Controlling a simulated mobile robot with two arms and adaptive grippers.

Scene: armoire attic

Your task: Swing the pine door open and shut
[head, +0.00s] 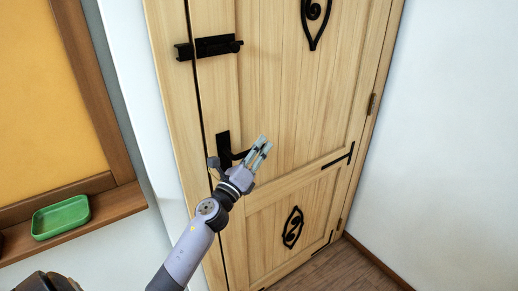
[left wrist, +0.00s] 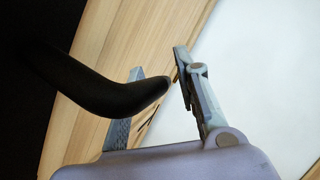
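The pine door (head: 285,95) stands upright and looks shut in its frame, with a thin dark gap along its left edge. A black lever handle (head: 225,150) sits near that edge. It also shows large in the left wrist view as a dark curved lever (left wrist: 115,96). My left gripper (head: 265,143) is in front of the door at the handle, partly covering the lever. Its two fingers (left wrist: 160,62) are apart, and the lever's tip overlaps the space between them. I cannot tell whether they touch it. My right gripper is not in view.
A black bolt (head: 214,46) crosses the gap above the handle. A hinge (head: 372,104) sits on the door's right side. A green tray (head: 61,217) rests on a wooden ledge (head: 118,203) at left. White wall (head: 455,130) stands at right, with wood floor (head: 340,270) below.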

